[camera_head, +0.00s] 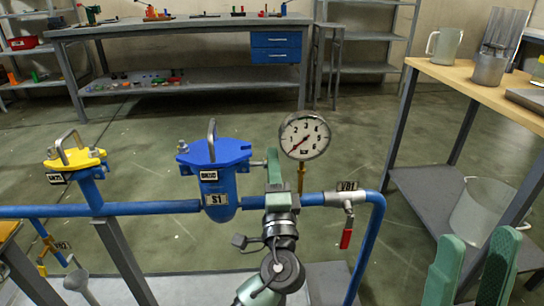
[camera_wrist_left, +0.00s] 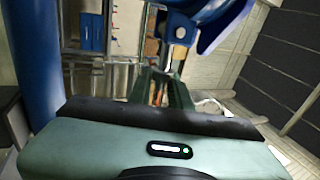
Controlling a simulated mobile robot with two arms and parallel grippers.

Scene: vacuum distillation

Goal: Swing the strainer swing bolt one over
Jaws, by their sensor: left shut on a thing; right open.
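The blue strainer S1 (camera_head: 219,190) sits in the blue pipe, its lid (camera_head: 213,152) on top with a metal loop handle. A metal swing bolt (camera_head: 258,164) sticks out sideways at the lid's right edge. My left gripper (camera_head: 273,158) is shut on it, fingers pointing up and away; the grip itself is partly hidden. In the left wrist view the gripper (camera_wrist_left: 166,82) points at blue strainer parts with a metal piece (camera_wrist_left: 180,28) between them. Another bolt (camera_head: 183,147) stands at the lid's left edge. My right gripper (camera_head: 470,262) is open and empty at the lower right.
A pressure gauge (camera_head: 305,136) stands just right of my left gripper. Valve V81 (camera_head: 347,198) with a red handle is on the pipe further right. A yellow-capped fitting (camera_head: 75,155) is at left. A wooden-topped bench (camera_head: 480,82) stands at right.

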